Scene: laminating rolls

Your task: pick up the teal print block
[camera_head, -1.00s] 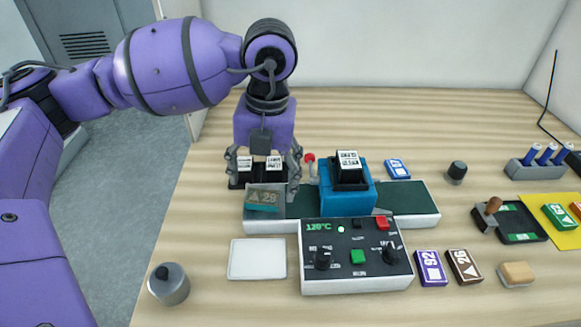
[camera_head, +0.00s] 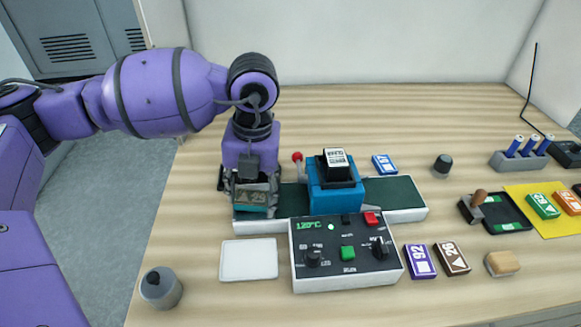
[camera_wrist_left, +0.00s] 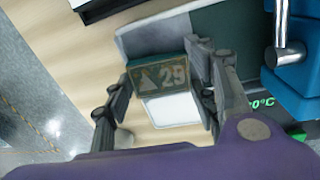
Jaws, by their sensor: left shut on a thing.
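The teal print block (camera_head: 251,209), marked 29 with a triangle, is at the left end of the laminator's green bed. My left gripper (camera_head: 250,197) comes down over it from behind and is shut on it. In the left wrist view the block (camera_wrist_left: 160,79) sits between the two fingers, with its 29 face showing. I cannot tell whether the block touches the bed or is just clear of it. My right gripper is not in view.
The blue laminator head (camera_head: 335,192) stands right of the block. The control box (camera_head: 346,252) and an empty white tray (camera_head: 249,259) are in front. A grey knobbed cylinder (camera_head: 161,289) stands front left. Purple (camera_head: 420,261) and brown (camera_head: 451,258) blocks lie right of the box.

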